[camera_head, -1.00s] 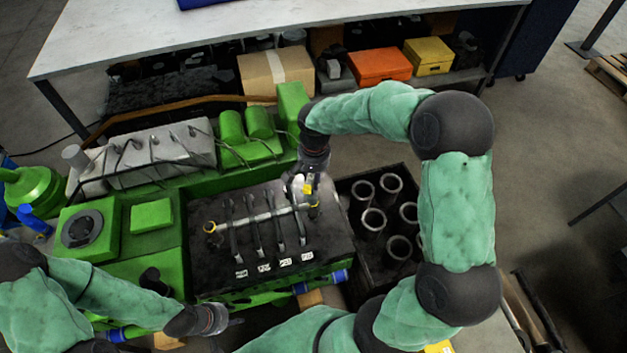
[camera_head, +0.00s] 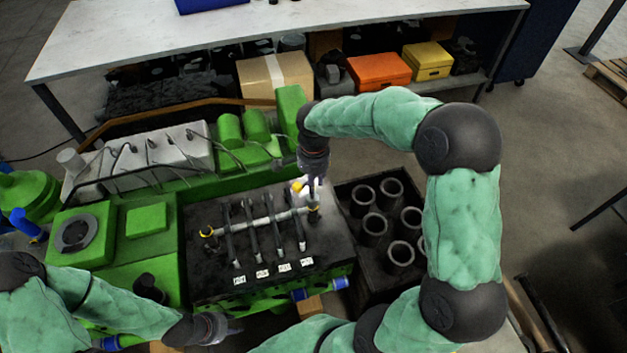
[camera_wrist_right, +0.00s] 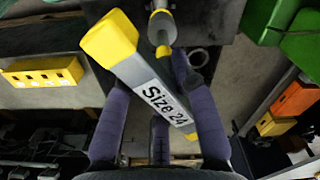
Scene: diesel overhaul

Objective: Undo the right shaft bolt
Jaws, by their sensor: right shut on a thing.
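My right gripper (camera_head: 314,186) is above the right end of the rocker shaft (camera_head: 262,223) on the engine's dark top. In the right wrist view it (camera_wrist_right: 155,120) is shut on a grey tool (camera_wrist_right: 160,85) with a yellow end, labelled "Size 24". The tool lies slantwise between the fingers. The right shaft bolt (camera_head: 313,210) is a small yellow-ringed piece just under the gripper; a yellow-ringed post shows beside the tool in the wrist view (camera_wrist_right: 162,25). I cannot tell whether the tool touches it. The left shaft bolt (camera_head: 207,232) is at the other end. My left gripper (camera_head: 215,328) hangs low at front.
A dark crate (camera_head: 345,200) with several cylinder liners stands right of the engine. Green engine covers (camera_head: 258,125) rise behind the shaft. Behind is a bench (camera_head: 130,50) with a cardboard box (camera_head: 275,75), an orange box (camera_head: 380,71) and a yellow box (camera_head: 428,60).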

